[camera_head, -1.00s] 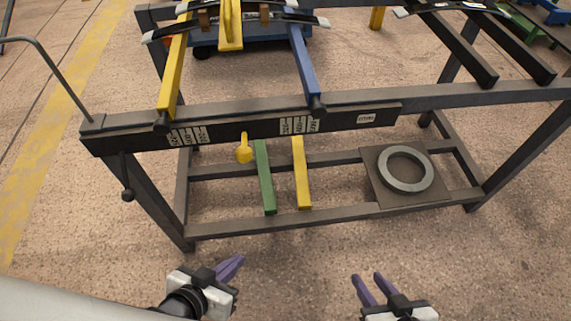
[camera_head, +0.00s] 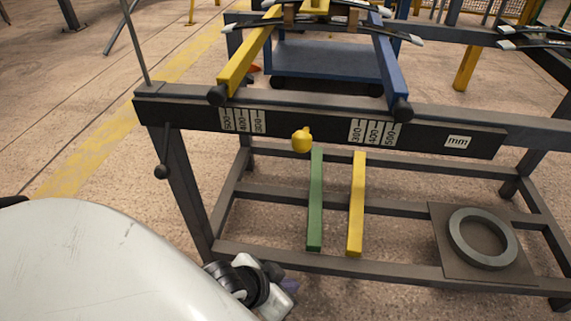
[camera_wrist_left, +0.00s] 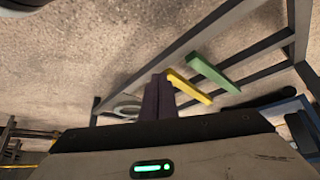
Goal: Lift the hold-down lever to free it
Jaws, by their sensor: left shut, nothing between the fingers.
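The spring rack's dark front rail (camera_head: 330,125) runs across the head view. A yellow knob (camera_head: 302,141) shows just below it, and a black ball-ended handle (camera_head: 162,160) hangs at its left end. I cannot tell for sure which part is the hold-down lever. A yellow upright piece (camera_head: 314,5) is cut off at the top edge, above the dark leaf spring (camera_head: 262,23). My left gripper (camera_head: 289,285) is low in front of the rack, apart from it, partly hidden by my arm. Its purple fingers (camera_wrist_left: 160,96) are together and empty in the left wrist view. My right gripper is out of view.
A green bar (camera_head: 315,205) and a yellow bar (camera_head: 356,208) rest on the lower frame. A grey ring (camera_head: 483,238) lies on a plate at right. A blue cart (camera_head: 325,62) stands behind. Open floor lies left of the rack.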

